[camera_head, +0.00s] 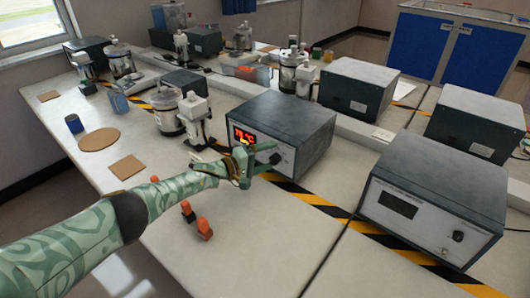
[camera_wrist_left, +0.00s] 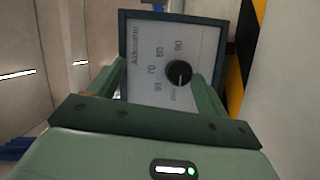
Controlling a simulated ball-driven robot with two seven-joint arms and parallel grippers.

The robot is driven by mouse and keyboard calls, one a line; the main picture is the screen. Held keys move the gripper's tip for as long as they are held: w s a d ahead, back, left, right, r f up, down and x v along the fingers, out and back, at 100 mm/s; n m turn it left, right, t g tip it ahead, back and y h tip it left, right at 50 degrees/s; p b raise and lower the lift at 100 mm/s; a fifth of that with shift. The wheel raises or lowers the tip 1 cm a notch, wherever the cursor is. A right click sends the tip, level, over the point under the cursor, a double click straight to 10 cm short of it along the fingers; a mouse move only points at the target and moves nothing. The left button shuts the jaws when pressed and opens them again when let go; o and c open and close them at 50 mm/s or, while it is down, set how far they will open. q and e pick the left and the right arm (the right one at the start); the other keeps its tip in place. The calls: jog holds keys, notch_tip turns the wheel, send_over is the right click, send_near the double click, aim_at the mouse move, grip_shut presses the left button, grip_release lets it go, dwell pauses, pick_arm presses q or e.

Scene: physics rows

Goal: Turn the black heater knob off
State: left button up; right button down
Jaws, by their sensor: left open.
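The black heater knob (camera_wrist_left: 179,73) shows in the left wrist view on a pale panel with printed numbers around it. In the head view the knob (camera_head: 275,158) is on the front of a dark box heater (camera_head: 297,125) with a lit red display (camera_head: 244,136). My left gripper (camera_head: 255,165) is in front of that panel. In the left wrist view its two green fingers (camera_wrist_left: 155,82) are apart, with the knob between their directions, nearer the right finger. I cannot tell whether either finger touches it. My right gripper is not in view.
A second box with a dark display (camera_head: 398,204) stands at the right. Glass vessels with white stirrers (camera_head: 197,118) stand left of the heater. Small orange and black pieces (camera_head: 204,229) lie in front. Yellow-black tape (camera_head: 310,197) crosses the table.

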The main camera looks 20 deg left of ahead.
pick_arm(q)
jog(key=o, duration=0.5)
jog(key=shift+h, duration=0.3)
jog(key=r, duration=0.1)
jog(key=r+p, duration=0.1)
jog(key=r, duration=0.1)
jog(key=r+p, duration=0.1)
jog(key=shift+s+d+r, duration=0.3)
jog(key=shift+d+r, duration=0.1)
jog(key=shift+s+r+p, duration=0.65)
jog(key=shift+r+p, duration=0.15)
jog(key=shift+p, duration=0.05)
jog(key=c, duration=0.7)
jog(key=shift+o, duration=0.2)
jog(key=s+d+r+p, duration=0.1)
jog(key=s+r+p, duration=0.1)
jog(key=s, duration=0.3)
jog(key=s+d+r+p, duration=0.1)
jog(key=s+d+p, duration=0.1)
jog(key=s+p, duration=0.2)
jog(key=shift+s+r, duration=0.4)
jog(key=shift+s, duration=0.45)
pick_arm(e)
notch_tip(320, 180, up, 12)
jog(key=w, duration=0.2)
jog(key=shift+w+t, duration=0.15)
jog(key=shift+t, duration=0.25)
pick_arm(q)
jog(key=shift+d, duration=0.1)
